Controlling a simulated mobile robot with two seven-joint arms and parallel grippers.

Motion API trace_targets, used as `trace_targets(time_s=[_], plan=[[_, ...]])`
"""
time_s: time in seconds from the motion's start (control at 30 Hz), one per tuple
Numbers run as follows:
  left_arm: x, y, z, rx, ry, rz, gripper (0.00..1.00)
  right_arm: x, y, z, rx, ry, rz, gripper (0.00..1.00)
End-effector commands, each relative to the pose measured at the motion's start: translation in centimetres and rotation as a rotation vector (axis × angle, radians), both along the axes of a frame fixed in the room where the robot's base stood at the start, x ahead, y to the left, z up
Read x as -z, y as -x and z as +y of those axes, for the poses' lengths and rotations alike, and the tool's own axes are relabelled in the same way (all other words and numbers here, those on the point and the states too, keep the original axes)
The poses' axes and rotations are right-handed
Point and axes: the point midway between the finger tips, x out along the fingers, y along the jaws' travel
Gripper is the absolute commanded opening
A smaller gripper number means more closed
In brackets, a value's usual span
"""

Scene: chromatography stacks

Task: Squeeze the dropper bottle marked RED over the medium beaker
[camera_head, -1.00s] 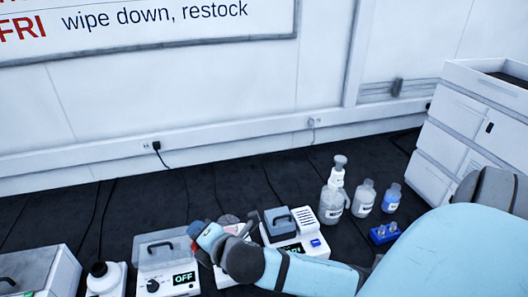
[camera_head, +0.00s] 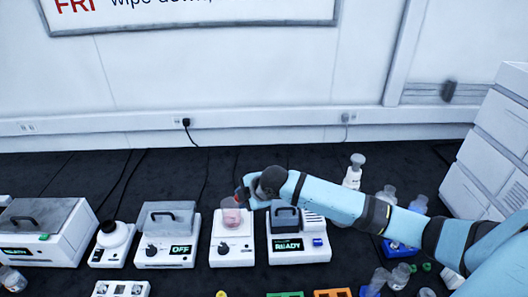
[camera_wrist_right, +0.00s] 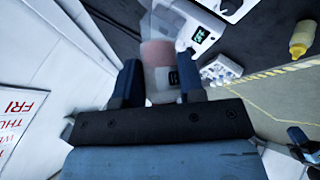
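A clear beaker (camera_head: 231,216) with pink liquid stands on a white device (camera_head: 232,247) in the head view. My right gripper (camera_head: 243,196) is at the beaker's upper right, with a small red part at its tip. In the right wrist view, the blue fingers of my right gripper (camera_wrist_right: 158,82) stand apart on either side of a greyish, see-through body, seemingly the dropper bottle (camera_wrist_right: 157,88). Its marking is not readable. Pink shows just beyond the fingertips. What looks like my left gripper (camera_wrist_right: 300,138) is at the lower right edge, its fingers unclear.
A device reading OFF (camera_head: 168,249) stands left of the beaker's device and one reading READY (camera_head: 297,247) right of it. A tall pump bottle (camera_head: 353,174) stands behind my right arm. Small coloured items lie along the front edge.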

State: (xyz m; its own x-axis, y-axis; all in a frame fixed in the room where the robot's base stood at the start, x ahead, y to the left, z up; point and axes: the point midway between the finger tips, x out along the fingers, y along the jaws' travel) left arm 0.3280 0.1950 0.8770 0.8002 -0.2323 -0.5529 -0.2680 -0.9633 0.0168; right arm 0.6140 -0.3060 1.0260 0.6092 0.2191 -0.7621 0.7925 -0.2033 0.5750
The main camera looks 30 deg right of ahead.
Motion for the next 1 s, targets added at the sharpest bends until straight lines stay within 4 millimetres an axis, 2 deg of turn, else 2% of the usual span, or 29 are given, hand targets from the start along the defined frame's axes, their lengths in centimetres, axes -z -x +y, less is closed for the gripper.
trace_targets(time_s=[0.03, 0.17, 0.3, 0.4, 0.5, 0.63, 0.87, 1.0], plan=[[0.4, -0.1, 0.0, 0.001, 0.0, -0.002, 0.0, 0.0, -1.6, -1.7, 0.039, -0.058, 0.059, 0.33], [0.9, -0.2, 0.0, 0.005, -0.001, -0.004, 0.0, -1.1, -4.6, -5.4, 0.151, -0.246, 0.21, 0.33], [1.5, -0.2, -0.1, 0.007, 0.001, -0.003, 0.0, -3.8, -7.4, -9.5, 0.277, -0.43, 0.32, 0.33], [1.7, -0.1, -0.3, 0.009, 0.003, -0.002, 0.0, -5.6, -8.6, -11.5, 0.34, -0.514, 0.357, 0.33], [1.8, -0.1, -0.4, 0.011, 0.004, -0.002, 0.0, -6.7, -9.2, -12.6, 0.374, -0.558, 0.374, 0.33], [1.8, -0.1, -0.4, 0.011, 0.004, -0.002, 0.0, -7.3, -9.4, -13.0, 0.389, -0.578, 0.381, 0.33], [1.8, -0.1, -0.3, 0.009, 0.003, -0.002, 0.0, -7.2, -9.4, -12.9, 0.388, -0.579, 0.382, 0.33], [1.8, -0.1, -0.2, 0.009, 0.002, -0.003, 0.0, -6.2, -8.6, -11.6, 0.387, -0.579, 0.385, 0.33]])
